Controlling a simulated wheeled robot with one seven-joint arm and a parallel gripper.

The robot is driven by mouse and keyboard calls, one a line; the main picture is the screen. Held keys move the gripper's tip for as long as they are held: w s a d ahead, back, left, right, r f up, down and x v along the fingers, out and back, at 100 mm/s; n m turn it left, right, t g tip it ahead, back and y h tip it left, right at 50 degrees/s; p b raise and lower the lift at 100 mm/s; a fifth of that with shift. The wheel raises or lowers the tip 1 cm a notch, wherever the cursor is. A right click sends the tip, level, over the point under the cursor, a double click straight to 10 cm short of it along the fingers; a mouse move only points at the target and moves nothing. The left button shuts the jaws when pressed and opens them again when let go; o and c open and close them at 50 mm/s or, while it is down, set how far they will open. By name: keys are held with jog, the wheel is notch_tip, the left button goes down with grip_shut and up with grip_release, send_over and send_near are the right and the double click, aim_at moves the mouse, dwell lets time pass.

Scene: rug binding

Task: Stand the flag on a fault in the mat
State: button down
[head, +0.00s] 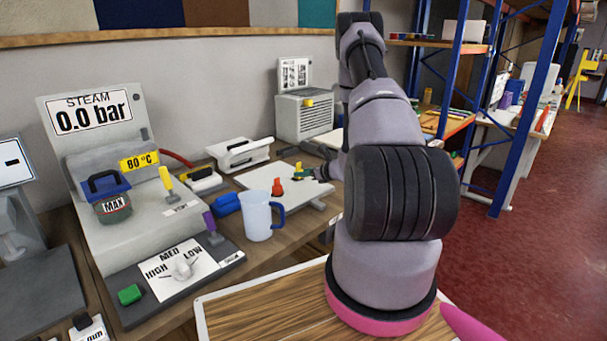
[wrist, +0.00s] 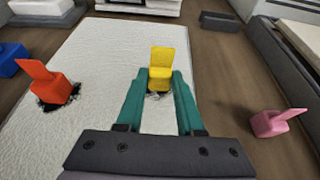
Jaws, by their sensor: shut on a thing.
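My gripper (wrist: 160,80) has teal fingers shut on a yellow flag (wrist: 161,62), which is upright with its block between the fingertips. The flag is over a dark fault (wrist: 152,96) in the white mat (wrist: 100,75); I cannot tell whether its base touches the mat. A red-orange flag (wrist: 52,86) stands on another dark fault at the mat's left. A pink flag (wrist: 273,122) is on the brown table, right of the mat. In the head view, the mat (head: 255,180), red flag (head: 278,187) and yellow flag (head: 298,168) show beyond the mug; my arm hides some of the mat's right side.
A pale blue mug (head: 257,217) stands in front of the mat. A steam unit (head: 95,150) and a heat control panel (head: 180,270) are at the left. Blue items (head: 228,203) lie beside the mat, and a white clamp-like device (head: 238,153) is behind it.

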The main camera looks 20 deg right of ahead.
jog(key=shift+f, duration=0.15)
jog(key=c, duration=0.5)
grip_release()
jog(key=shift+c, duration=0.2)
